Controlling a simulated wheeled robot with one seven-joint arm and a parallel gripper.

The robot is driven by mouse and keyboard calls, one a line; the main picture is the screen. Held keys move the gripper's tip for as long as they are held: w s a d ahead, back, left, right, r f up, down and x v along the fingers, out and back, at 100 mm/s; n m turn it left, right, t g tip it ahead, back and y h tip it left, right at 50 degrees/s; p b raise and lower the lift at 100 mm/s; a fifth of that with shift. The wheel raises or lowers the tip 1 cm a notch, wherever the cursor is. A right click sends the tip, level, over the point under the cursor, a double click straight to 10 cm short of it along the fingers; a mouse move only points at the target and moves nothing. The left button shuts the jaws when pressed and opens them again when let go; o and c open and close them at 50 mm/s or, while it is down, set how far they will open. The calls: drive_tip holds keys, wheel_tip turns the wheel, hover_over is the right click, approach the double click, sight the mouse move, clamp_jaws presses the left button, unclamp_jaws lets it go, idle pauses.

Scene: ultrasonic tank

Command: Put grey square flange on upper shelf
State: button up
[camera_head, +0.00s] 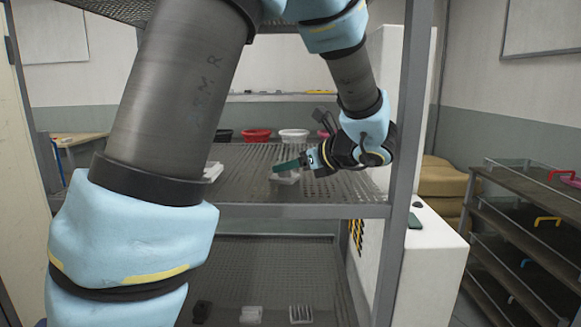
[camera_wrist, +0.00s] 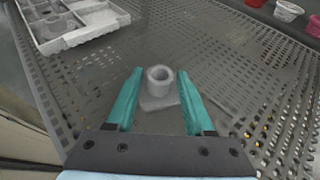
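The grey square flange (camera_wrist: 159,101), a round hollow collar on a square base, is on the perforated metal shelf (camera_wrist: 230,60). In the wrist view it sits between the two teal fingers of my gripper (camera_wrist: 159,75), with a visible gap on each side. The fingers are open. In the head view my gripper (camera_head: 288,165) is over this middle shelf (camera_head: 240,165), and the pale flange (camera_head: 286,179) shows just beneath the fingers, partly covered by them.
A light grey tray with compartments (camera_wrist: 57,45) lies at the upper left in the wrist view. Red (camera_head: 256,135) and white (camera_head: 294,135) bowls stand behind the shelf. A rack post (camera_head: 405,130) rises on the right. Several small parts lie on the lower shelf (camera_head: 275,270).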

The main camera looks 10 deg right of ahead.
drive_tip(key=shift+o, duration=1.1)
drive_tip(key=b+v, duration=0.2)
drive_tip(key=v, duration=1)
drive_tip(key=shift+s, duration=0.1)
